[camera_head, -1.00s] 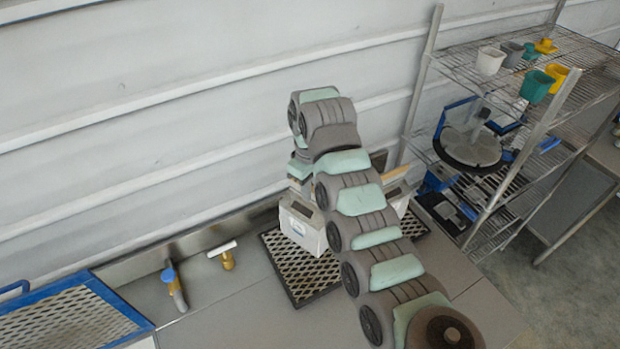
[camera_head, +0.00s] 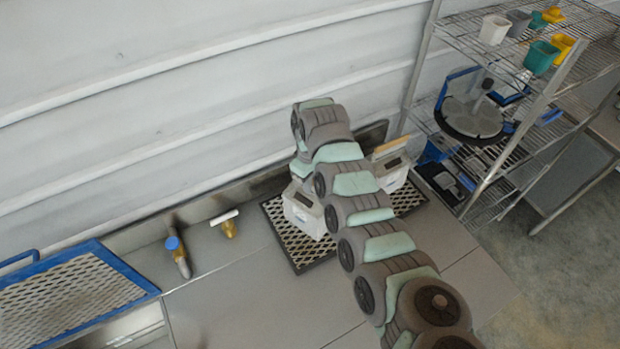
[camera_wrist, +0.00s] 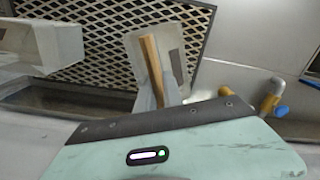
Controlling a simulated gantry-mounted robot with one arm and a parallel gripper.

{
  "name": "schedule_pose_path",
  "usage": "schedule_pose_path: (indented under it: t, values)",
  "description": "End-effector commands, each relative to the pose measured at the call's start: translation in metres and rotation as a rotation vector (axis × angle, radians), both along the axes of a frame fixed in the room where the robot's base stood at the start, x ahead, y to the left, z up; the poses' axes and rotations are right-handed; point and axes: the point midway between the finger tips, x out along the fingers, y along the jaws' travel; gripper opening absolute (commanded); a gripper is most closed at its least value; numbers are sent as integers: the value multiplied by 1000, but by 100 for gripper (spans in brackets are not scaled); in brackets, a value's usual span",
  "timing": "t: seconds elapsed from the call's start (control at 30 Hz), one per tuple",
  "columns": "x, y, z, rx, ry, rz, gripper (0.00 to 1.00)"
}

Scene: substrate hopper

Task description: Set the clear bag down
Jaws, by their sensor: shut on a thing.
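The clear bag (camera_head: 303,212) looks whitish with a dark patch on its top face, and is over the left half of a black mesh tray (camera_head: 303,262). It also shows in the wrist view (camera_wrist: 138,60) with a tan strip and dark patch. My gripper (camera_wrist: 165,92) is shut on its upper end. In the head view my arm hides the gripper. The bag is upright and low over the mesh; I cannot tell whether its bottom touches.
A similar whitish bag (camera_head: 391,176) with a tan strip stands at the tray's right end. Brass fittings (camera_head: 178,257) are on the bench left of the tray. A blue-framed mesh (camera_head: 70,300) lies far left. A wire shelf (camera_head: 500,75) with pots stands right. The wall is close behind.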

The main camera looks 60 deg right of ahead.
Motion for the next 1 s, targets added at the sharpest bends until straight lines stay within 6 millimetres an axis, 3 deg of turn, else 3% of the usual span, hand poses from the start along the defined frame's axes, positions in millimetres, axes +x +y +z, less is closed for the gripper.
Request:
schedule_pose_path:
  t: [0.23,0.27,0.53,0.83,1.0]
  values:
    - [1,-1,0,-4,-2,1,0]
    - [1,-1,-1,-3,-2,1,12]
    - [1,0,-1,-1,-2,1,33]
    - [0,-1,2,-1,-2,0,33]
    - [2,-1,20,-3,-3,2,33]
